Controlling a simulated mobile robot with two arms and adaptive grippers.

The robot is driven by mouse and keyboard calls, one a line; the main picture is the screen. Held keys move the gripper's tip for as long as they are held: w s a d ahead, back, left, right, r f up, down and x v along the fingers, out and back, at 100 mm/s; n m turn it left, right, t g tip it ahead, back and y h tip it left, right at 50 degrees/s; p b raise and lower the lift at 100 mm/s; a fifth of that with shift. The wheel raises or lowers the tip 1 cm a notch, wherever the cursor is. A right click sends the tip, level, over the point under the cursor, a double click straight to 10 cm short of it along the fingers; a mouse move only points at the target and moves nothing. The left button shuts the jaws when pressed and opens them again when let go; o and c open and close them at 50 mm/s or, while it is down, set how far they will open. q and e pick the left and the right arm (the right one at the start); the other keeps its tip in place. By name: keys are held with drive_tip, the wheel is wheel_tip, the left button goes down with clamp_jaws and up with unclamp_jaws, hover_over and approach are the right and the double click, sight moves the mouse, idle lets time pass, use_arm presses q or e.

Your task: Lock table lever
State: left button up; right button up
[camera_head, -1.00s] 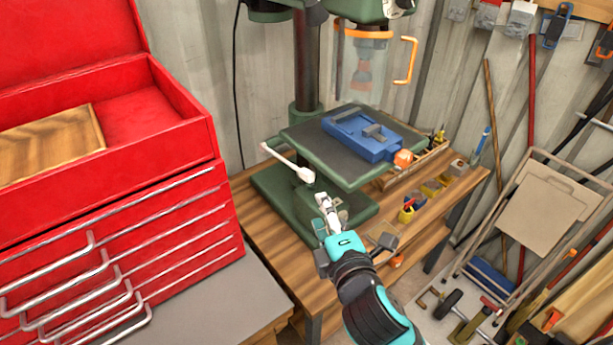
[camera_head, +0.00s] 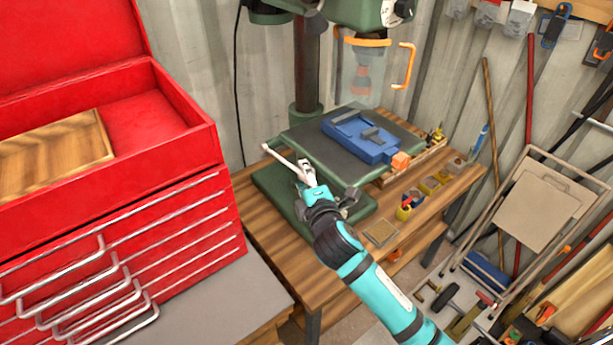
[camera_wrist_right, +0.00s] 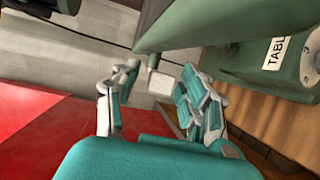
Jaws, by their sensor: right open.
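My left gripper is not in view.
A blue vise (camera_head: 360,137) sits on the green table. A red tool chest (camera_head: 110,180) stands at the left. Small bins and a yellow cup (camera_head: 404,210) are on the wooden bench (camera_head: 262,222).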

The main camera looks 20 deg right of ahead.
clamp_jaws()
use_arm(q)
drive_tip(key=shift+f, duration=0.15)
use_arm(e)
drive_tip(key=shift+f, duration=0.1)
